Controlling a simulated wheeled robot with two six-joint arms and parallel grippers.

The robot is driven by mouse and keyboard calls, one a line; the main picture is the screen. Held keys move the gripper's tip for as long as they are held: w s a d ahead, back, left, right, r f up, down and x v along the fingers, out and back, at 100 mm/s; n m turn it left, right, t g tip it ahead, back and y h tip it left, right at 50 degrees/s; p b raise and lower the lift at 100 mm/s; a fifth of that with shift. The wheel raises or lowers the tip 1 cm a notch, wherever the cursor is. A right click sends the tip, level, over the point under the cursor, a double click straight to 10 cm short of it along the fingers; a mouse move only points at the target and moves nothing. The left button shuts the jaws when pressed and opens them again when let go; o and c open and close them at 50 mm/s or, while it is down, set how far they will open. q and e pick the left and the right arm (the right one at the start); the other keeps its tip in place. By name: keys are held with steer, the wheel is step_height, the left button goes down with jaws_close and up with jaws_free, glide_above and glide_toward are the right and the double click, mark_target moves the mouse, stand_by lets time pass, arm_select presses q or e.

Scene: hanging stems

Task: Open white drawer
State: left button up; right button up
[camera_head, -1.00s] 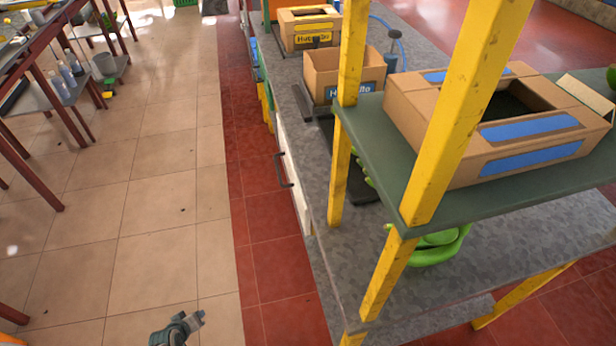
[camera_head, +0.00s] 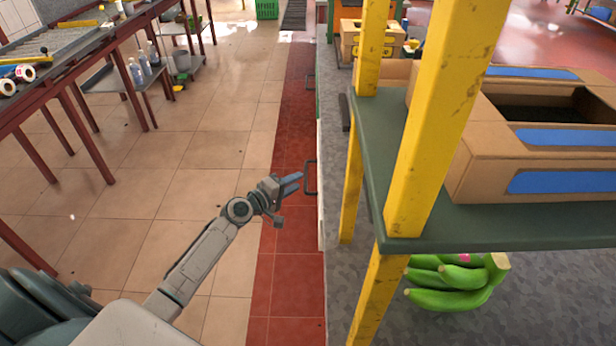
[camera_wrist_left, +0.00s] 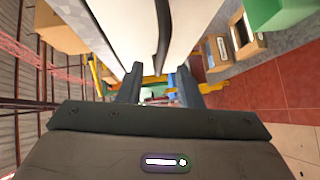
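The white drawer (camera_head: 321,215) is seen nearly edge-on in the head view, low in the front of the grey counter. Its dark bar handle (camera_head: 309,178) sticks out to the left. My left gripper (camera_head: 291,184) is just left of the handle, pointing at it. In the left wrist view the two fingers of the left gripper (camera_wrist_left: 159,88) are apart. The dark handle (camera_wrist_left: 163,38) runs between them in the picture, in front of the white drawer face (camera_wrist_left: 120,28). I cannot tell whether the fingers touch it. My right gripper is not in view.
A yellow post (camera_head: 435,120) and a green shelf (camera_head: 368,165) with a cardboard box (camera_head: 470,160) stand right of the drawer. Green bananas (camera_head: 455,285) lie on the counter below. A table (camera_head: 75,45) stands at the left. The tiled floor between is clear.

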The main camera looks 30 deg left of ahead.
mark_target(306, 176)
arm_select(q)
steer(key=shift+x, duration=2.75)
jaws_close()
